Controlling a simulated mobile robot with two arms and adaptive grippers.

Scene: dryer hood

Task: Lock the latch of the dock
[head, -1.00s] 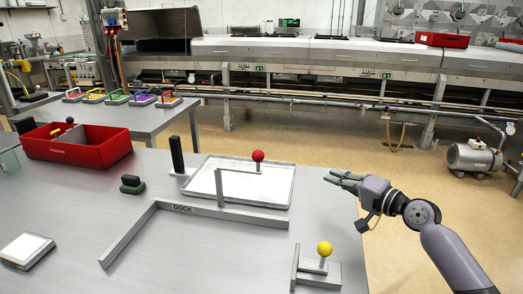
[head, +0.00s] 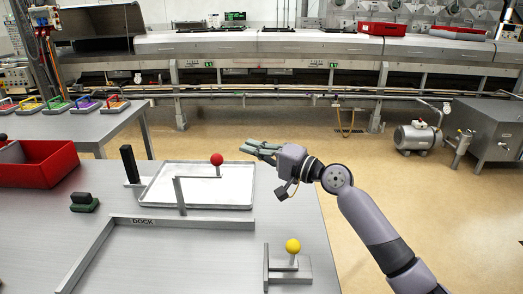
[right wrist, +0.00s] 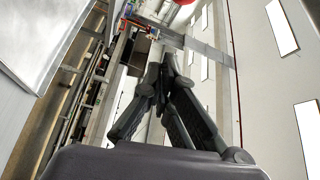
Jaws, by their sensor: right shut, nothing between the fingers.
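The dock (head: 180,221) is a grey metal L-shaped rail labelled DOCK on the table. Behind it lies a pale shallow tray (head: 228,188). A lever with a red ball knob (head: 217,159) reaches across the tray from an upright post (head: 180,194). A yellow ball knob (head: 293,246) stands on a small metal bracket at the table's front right. I cannot tell which knob is the latch's. My right gripper (head: 257,149) is shut and empty, just right of the red knob and apart from it. Its closed fingers show in the right wrist view (right wrist: 166,82). My left gripper is out of view.
A red bin (head: 40,170), a dark green block (head: 84,202) and a black upright handle (head: 130,164) are on the table's left. A side table (head: 75,130) holds several coloured handles. Floor is open right of the table.

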